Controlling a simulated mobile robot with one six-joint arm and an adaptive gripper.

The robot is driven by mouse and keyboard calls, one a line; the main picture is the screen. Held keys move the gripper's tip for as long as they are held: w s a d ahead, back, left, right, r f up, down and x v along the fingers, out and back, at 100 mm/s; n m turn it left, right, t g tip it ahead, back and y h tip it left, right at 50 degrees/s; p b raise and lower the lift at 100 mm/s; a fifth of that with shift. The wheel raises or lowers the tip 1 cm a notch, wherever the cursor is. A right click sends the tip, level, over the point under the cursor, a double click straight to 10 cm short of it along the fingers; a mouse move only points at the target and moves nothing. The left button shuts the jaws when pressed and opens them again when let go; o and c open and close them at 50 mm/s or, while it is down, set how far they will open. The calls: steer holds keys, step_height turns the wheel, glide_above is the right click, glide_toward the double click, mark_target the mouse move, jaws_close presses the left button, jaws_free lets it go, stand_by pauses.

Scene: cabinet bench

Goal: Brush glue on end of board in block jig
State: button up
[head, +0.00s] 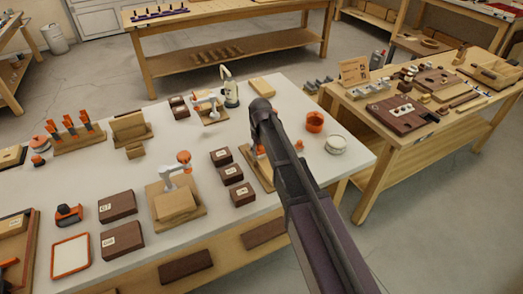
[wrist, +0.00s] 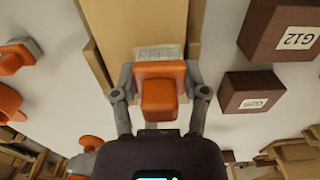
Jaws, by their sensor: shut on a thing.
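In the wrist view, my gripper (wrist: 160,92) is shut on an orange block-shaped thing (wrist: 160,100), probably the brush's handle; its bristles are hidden. It is over or against the near end of a light wooden board (wrist: 135,22), where a pale patch (wrist: 158,52) shows. I cannot tell whether the patch is glue or whether the orange thing touches the board. In the head view, my arm hides most of the gripper, and a wooden base (head: 256,167) shows beside it, perhaps the jig's.
Dark labelled blocks (head: 232,174) stand left of my arm; two show at the right in the wrist view (wrist: 280,28). An orange pot (head: 315,122) and a pale round dish (head: 336,145) stand to the right. Another board fixture (head: 176,204) stands left on the white bench (head: 75,190).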

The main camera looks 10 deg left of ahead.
stand_by(0.3)
steer(key=shift+w+d, duration=0.55)
steer(key=shift+d, duration=0.05)
steer(key=shift+d, duration=0.1)
steer(key=shift+w+d, duration=0.45)
steer(key=shift+d, duration=0.15)
stand_by(0.6)
steer(key=shift+s+a, duration=0.45)
steer(key=shift+a, duration=0.25)
steer(key=shift+s+a, duration=0.1)
steer(key=shift+a, duration=0.05)
steer(key=shift+s+a, duration=0.45)
steer(key=shift+a, duration=0.05)
steer(key=shift+w+d, duration=0.15)
stand_by(0.4)
